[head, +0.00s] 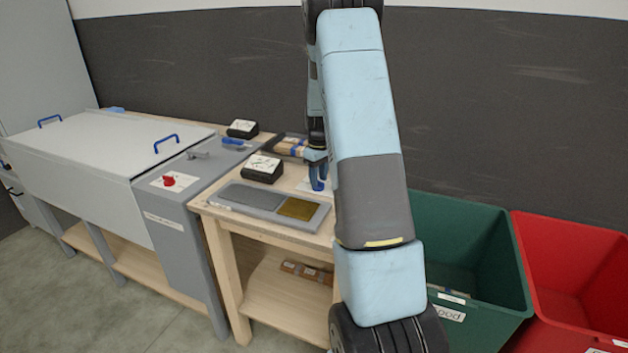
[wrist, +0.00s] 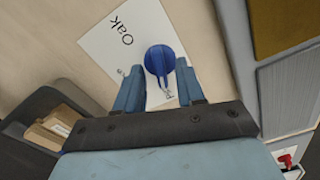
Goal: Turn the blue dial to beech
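The blue dial (wrist: 160,60) sits on a white card (wrist: 112,42) on the wooden bench top. The card reads "Oak" on one side; another label by the dial's near edge is mostly hidden by my gripper, and I cannot read "beech". A raised ridge crosses the dial, but which label it points to is unclear. My gripper (wrist: 159,72) is open over the card, one finger on each side of the dial, with small gaps showing. In the head view my gripper (head: 318,178) reaches down to the bench beside my arm, and the dial is hidden.
On the bench are a grey tray with a gold panel (head: 298,209), black sign blocks (head: 262,168) and a dark tray of wooden pieces (head: 290,146). A grey machine with a red knob (head: 169,181) stands left. Green (head: 470,240) and red (head: 575,260) bins stand right.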

